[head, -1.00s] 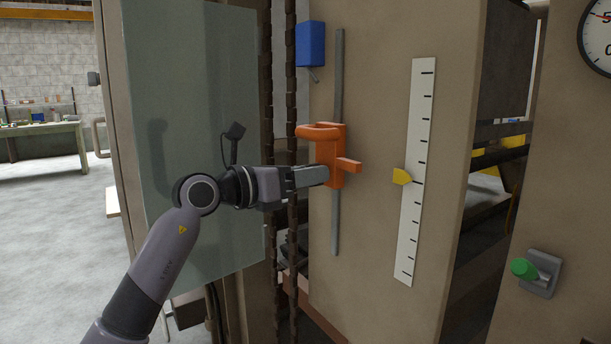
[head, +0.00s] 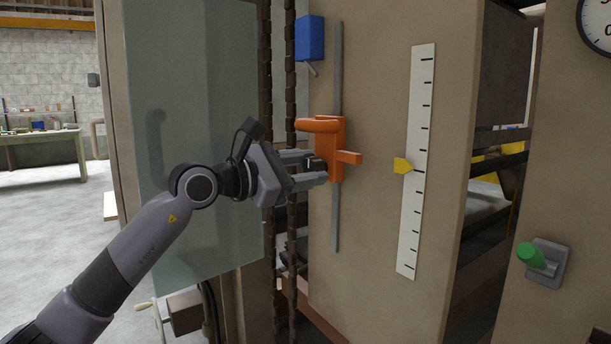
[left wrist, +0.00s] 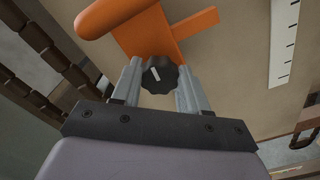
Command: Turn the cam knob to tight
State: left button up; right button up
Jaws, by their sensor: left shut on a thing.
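The cam knob (left wrist: 160,75) is a black, scalloped knob with a white mark on its face, seen in the left wrist view. It sits at the side of an orange carriage (head: 336,132) on a vertical grey rail. In the head view the knob (head: 316,163) is partly hidden by the fingers. My left gripper (left wrist: 160,83) is shut on the knob, one finger on each side. In the head view the left gripper (head: 318,168) reaches in from the left with its fingers one above the other. My right gripper is not in view.
A white scale (head: 414,210) with a yellow pointer (head: 402,165) is right of the rail (head: 338,80). A blue box (head: 309,38) is above. Chains (head: 292,225) hang close behind my left gripper. A green handle (head: 530,255) is at the lower right.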

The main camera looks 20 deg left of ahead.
pick_arm(q)
jog(key=m+b, duration=0.1)
jog(key=m, duration=0.2)
jog(key=shift+m, duration=0.4)
jog(key=shift+m+b, duration=0.7)
jog(key=shift+m, duration=1.3)
jog(key=o, duration=1.1)
jog(key=shift+c, duration=0.2)
jog(key=v, duration=0.7)
jog(key=shift+b, duration=0.45)
jog(key=shift+s, duration=0.15)
